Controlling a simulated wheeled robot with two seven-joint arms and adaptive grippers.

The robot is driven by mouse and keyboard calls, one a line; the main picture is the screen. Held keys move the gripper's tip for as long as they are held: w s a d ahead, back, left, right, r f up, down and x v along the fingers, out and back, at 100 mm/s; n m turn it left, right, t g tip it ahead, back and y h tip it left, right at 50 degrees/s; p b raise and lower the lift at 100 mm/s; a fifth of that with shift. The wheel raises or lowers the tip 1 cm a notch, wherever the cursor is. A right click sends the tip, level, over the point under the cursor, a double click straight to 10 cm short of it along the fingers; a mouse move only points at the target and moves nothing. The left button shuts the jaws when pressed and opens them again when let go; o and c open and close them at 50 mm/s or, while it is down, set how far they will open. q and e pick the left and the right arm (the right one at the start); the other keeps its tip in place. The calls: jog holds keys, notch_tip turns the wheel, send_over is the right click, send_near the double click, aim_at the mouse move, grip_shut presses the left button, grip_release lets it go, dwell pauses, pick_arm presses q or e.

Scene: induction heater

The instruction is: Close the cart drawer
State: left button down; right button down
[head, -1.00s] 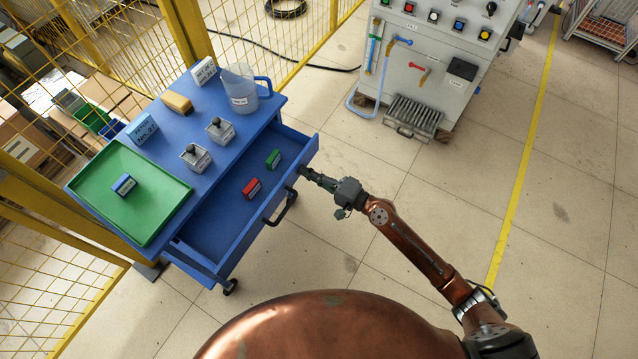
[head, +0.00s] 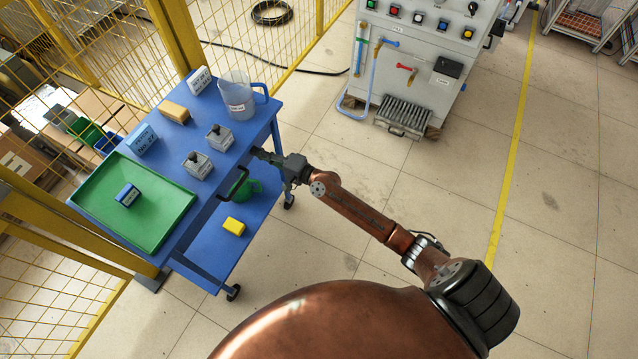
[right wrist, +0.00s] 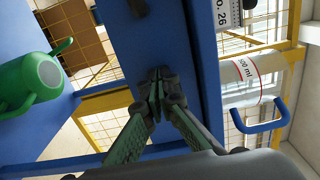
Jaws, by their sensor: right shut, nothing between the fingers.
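The blue cart (head: 205,215) stands at the left. Its drawer (head: 209,207) is pushed in under the top, with no interior showing; I cannot tell if it is fully flush. The black drawer handle (head: 237,182) sticks out from its front. My right gripper (head: 257,153) is shut and empty, with its tips at the drawer front, near the end farther from me. In the right wrist view the closed fingertips (right wrist: 158,84) meet the blue drawer front (right wrist: 150,40); contact looks likely. My left gripper is not in view.
On the cart top are a green tray (head: 105,190), a clear beaker (head: 237,100), a tan block (head: 174,112) and small boxes. The lower shelf holds a green can (head: 248,188) and a yellow block (head: 233,226). A yellow fence (head: 290,50) stands behind; the floor right is clear.

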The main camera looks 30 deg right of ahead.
jog(key=shift+w+r, duration=0.1)
jog(key=shift+r, duration=0.05)
dwell(0.3)
